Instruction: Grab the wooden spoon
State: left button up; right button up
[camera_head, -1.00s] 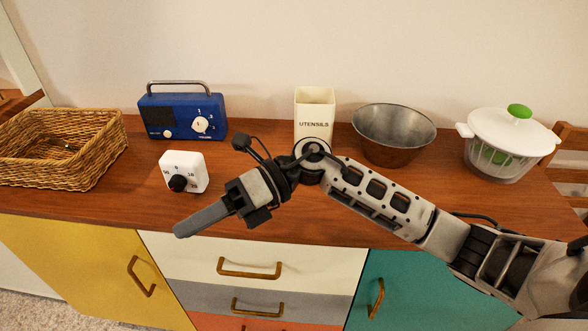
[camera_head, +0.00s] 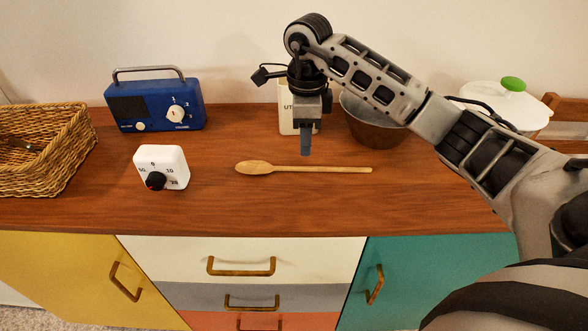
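The wooden spoon (camera_head: 318,169) lies flat on the brown hutch top (camera_head: 220,200), in front of the utensils holder, with its bowl to the left and its handle to the right. My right gripper (camera_head: 305,153) points down just above and behind the middle of the spoon. It appears apart from the spoon and holds nothing that I can see. Its fingers are seen edge-on, so I cannot tell whether they are open or shut. My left gripper is not in view.
A white timer (camera_head: 163,167) stands left of the spoon. Behind are a blue radio (camera_head: 155,104), a cream utensils holder (camera_head: 286,119), a metal bowl (camera_head: 372,131) and a white-lidded spinner (camera_head: 497,108). A wicker basket (camera_head: 45,160) is at left. The front strip is clear.

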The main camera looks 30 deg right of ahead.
aim_at(304, 167)
jog(key=shift+w+f, duration=0.1)
jog(key=shift+f, duration=3.35)
grip_shut()
